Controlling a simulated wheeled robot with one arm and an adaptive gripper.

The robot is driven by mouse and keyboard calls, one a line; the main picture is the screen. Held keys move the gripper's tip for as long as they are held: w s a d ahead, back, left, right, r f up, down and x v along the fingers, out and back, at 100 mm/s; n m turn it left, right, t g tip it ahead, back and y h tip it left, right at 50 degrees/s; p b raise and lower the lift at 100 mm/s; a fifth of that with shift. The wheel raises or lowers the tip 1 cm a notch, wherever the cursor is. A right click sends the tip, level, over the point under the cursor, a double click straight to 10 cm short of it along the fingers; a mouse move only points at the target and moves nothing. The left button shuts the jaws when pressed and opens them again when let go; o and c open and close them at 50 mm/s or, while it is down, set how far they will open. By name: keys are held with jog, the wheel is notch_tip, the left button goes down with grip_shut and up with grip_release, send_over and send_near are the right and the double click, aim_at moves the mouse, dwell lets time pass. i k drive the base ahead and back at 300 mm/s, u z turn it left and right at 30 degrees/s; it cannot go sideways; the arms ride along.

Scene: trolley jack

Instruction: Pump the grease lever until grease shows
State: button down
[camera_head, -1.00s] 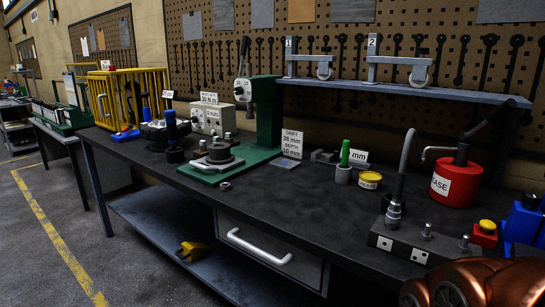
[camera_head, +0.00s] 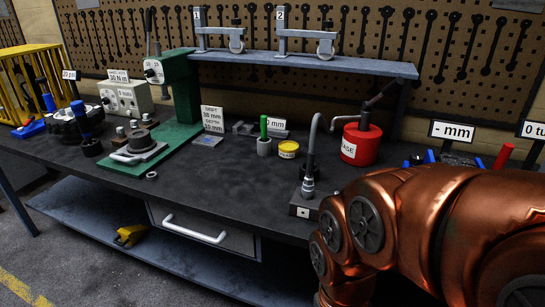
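The red grease can (camera_head: 361,148) stands on the bench right of centre, with a white label partly reading "ASE". Its dark lever (camera_head: 382,93) slopes up to the right from the can's top. A thin spout (camera_head: 342,119) bends out to the left. A grey hose (camera_head: 313,130) curves down to a metal nozzle (camera_head: 308,186) at a dark block (camera_head: 302,211), which my copper arm partly hides. I cannot see any grease. My gripper is out of view; only my arm links fill the lower right.
A yellow-lidded tub (camera_head: 288,149) and a green-handled tool in a grey cup (camera_head: 264,146) stand left of the can. A "- mm" sign (camera_head: 453,131) stands at right. The bench's middle front is clear.

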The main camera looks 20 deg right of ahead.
aim_at(394, 84)
jog(key=z, duration=1.95)
jog(key=i, duration=0.9)
jog(key=u, duration=2.55)
